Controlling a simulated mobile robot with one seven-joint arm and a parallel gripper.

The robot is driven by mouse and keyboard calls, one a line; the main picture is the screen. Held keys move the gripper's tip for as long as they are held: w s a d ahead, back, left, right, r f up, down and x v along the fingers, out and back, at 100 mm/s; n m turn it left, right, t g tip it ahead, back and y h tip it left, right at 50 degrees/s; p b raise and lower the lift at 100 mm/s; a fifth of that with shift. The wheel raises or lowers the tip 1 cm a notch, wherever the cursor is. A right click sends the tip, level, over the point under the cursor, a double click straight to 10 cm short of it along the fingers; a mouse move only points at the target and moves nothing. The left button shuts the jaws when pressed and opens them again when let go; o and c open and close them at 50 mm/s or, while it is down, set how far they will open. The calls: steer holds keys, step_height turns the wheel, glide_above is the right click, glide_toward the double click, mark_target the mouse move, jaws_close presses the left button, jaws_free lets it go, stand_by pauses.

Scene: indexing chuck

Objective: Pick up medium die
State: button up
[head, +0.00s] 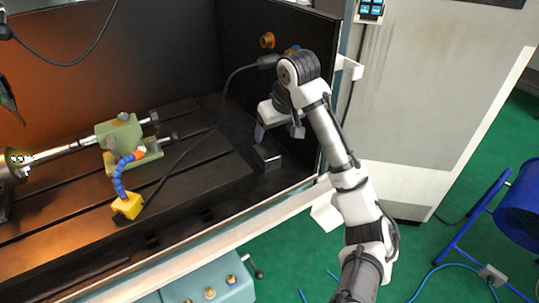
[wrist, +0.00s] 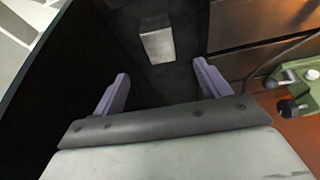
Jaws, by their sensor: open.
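A small grey metal block (head: 267,157), the only die-like thing I can make out, sits on the dark floor of the machine bay near its right wall. I cannot tell its size class from its markings. In the wrist view the block (wrist: 157,42) lies ahead of the fingertips, roughly centred between them. My gripper (head: 275,132) hangs above the block in the head view, apart from it. In the wrist view my gripper (wrist: 161,72) has its two purple fingers spread wide with nothing between them.
A slotted dark table (head: 205,178) lies left of the block. On it stand a green fixture (head: 120,135) and a blue hose on a yellow base (head: 128,206). The bay's dark right wall (head: 300,150) is close to my arm. A white front rail (head: 255,212) runs along the bay.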

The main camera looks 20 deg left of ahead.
mark_target(266, 150)
steer(key=x, duration=0.7)
steer(key=shift+w+f+b, duration=0.1)
steer(key=shift+f+b, duration=0.1)
steer(key=shift+b, duration=0.2)
steer(key=shift+w+p+x, duration=0.2)
steer(key=shift+p+x, duration=0.5)
steer(key=shift+x, duration=2.2)
steer(key=shift+a+r, duration=0.1)
steer(key=shift+r, duration=0.05)
steer(key=c, duration=1.6)
steer(key=shift+r, duration=0.1)
jaws_close()
steer(key=shift+r, duration=0.1)
